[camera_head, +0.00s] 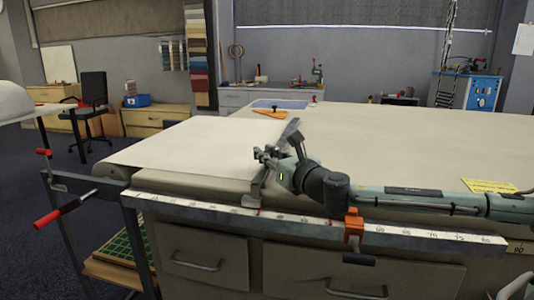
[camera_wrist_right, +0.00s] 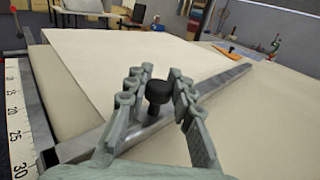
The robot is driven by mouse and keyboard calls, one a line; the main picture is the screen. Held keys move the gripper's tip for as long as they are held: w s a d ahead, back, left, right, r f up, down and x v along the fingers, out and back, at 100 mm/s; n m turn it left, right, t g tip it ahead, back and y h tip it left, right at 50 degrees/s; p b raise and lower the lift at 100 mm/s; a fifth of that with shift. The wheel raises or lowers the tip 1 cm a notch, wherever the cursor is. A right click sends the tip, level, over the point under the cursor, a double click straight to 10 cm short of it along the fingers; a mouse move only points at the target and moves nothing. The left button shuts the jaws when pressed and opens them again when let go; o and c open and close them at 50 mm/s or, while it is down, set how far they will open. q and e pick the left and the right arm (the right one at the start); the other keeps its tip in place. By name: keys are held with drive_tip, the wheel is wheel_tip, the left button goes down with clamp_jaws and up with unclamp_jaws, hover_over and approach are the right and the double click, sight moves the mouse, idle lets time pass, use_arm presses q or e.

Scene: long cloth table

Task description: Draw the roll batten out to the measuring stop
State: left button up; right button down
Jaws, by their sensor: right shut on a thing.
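The roll batten (camera_head: 290,129) is a grey metal bar lying across the table at the edge of the pale cloth (camera_head: 190,143); it also shows in the wrist view (camera_wrist_right: 222,80). My right gripper (camera_head: 264,155) is at the batten's upright black knob (camera_wrist_right: 158,91), its fingers shut on either side of it. The measuring stop (camera_head: 353,228) is an orange clamp on the front scale rail (camera_head: 200,207), right of the batten and apart from it. My right forearm reaches in from the right above the rail. My left gripper is not in view.
A frame with red handles (camera_head: 62,216) stands at the table's left end. An orange tool (camera_head: 270,113) lies behind the batten. A yellow note (camera_head: 490,186) lies at the right. The tabletop (camera_head: 400,140) right of the batten is mostly bare.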

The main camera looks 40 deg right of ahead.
drive_tip(key=shift+f, duration=0.1)
drive_tip(key=c, duration=1.3)
unclamp_jaws()
drive_tip(key=shift+s+d, duration=0.1)
drive_tip(key=shift+s, duration=0.4)
drive_tip(key=s, duration=0.7)
drive_tip(key=s+a, duration=0.1)
drive_tip(key=s, duration=0.3)
drive_tip(key=shift+a, duration=0.1)
